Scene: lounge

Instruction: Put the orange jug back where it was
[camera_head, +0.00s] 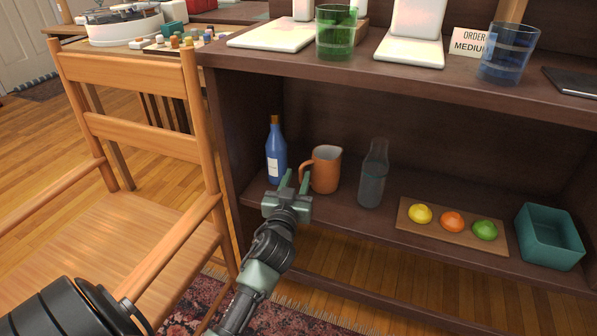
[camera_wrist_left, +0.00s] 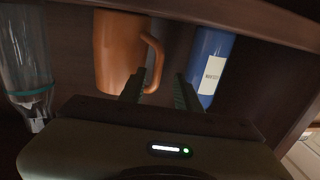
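The orange jug (camera_head: 326,170) stands upright on the lower shelf, between a blue bottle (camera_head: 276,152) and a clear glass bottle (camera_head: 373,175). Its handle points left, toward the blue bottle. My left gripper (camera_head: 296,180) is in front of the handle with its fingers apart. In the left wrist view the jug (camera_wrist_left: 118,50) and its handle are just beyond the fingers (camera_wrist_left: 158,90); the handle's lower part shows between them, near the left finger. I cannot tell whether they touch. The blue bottle (camera_wrist_left: 210,62) is behind the right finger. My right gripper is not in view.
On the lower shelf (camera_head: 385,218), a wooden board (camera_head: 436,231) holds a yellow, an orange and a green fruit, beside a teal bin (camera_head: 549,237). The upper shelf (camera_head: 290,75) overhangs. A wooden chair (camera_head: 150,215) stands close at left.

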